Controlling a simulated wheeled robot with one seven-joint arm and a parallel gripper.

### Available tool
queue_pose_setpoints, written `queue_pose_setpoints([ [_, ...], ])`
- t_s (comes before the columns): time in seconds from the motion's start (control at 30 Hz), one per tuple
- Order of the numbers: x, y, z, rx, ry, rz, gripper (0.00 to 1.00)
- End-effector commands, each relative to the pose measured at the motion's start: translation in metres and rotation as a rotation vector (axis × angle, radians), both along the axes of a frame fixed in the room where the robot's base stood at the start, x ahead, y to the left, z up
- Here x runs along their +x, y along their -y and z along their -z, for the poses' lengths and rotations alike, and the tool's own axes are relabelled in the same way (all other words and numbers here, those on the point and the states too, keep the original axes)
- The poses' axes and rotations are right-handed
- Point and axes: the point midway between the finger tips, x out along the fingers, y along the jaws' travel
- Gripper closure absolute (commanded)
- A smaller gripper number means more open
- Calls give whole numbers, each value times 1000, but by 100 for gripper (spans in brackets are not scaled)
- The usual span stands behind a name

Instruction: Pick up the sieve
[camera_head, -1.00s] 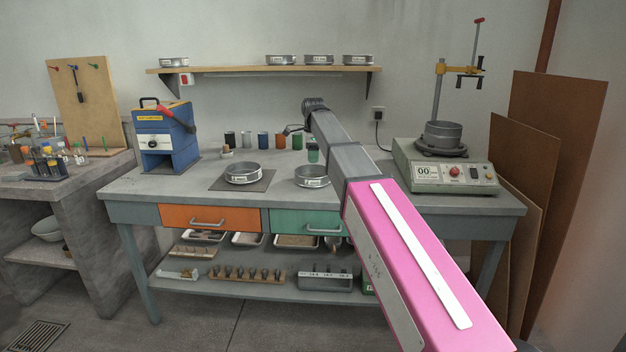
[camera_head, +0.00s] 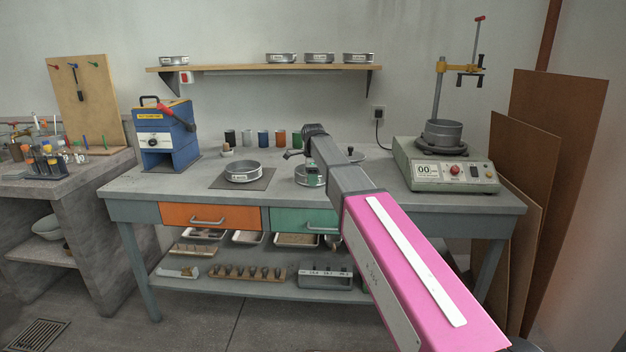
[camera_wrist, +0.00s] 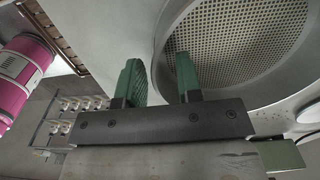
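A round metal sieve (camera_head: 303,182) stands on the bench, partly hidden by my arm. In the wrist view its perforated bottom (camera_wrist: 235,45) fills the upper right. My gripper (camera_wrist: 160,65) has two green fingers spread apart, with a gap between them. The right finger overlaps the sieve's inside and the left finger lies outside its rim. Whether they touch the wall cannot be told. In the head view the gripper (camera_head: 312,168) is at this sieve. A second sieve (camera_head: 243,173) sits on a dark mat (camera_head: 226,185) to the left.
A round thing with a black knob (camera_head: 350,150) stands behind my arm. A scale-like machine (camera_head: 445,177) is at the right, a blue device (camera_head: 160,140) at the left. Several coloured jars (camera_head: 263,138) line the back. A shelf (camera_head: 225,69) holds more sieves.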

Motion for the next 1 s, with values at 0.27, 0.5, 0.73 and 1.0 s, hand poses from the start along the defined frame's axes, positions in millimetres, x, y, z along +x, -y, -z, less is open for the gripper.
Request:
queue_pose_setpoints([
  [0.27,0,0,0,0,0,0,100],
  [0.5,0,0,-1,0,0,0,100],
  [0.73,0,0,-11,0,1,0,100],
  [1.0,-13,-8,-50,1,1,-3,100],
])
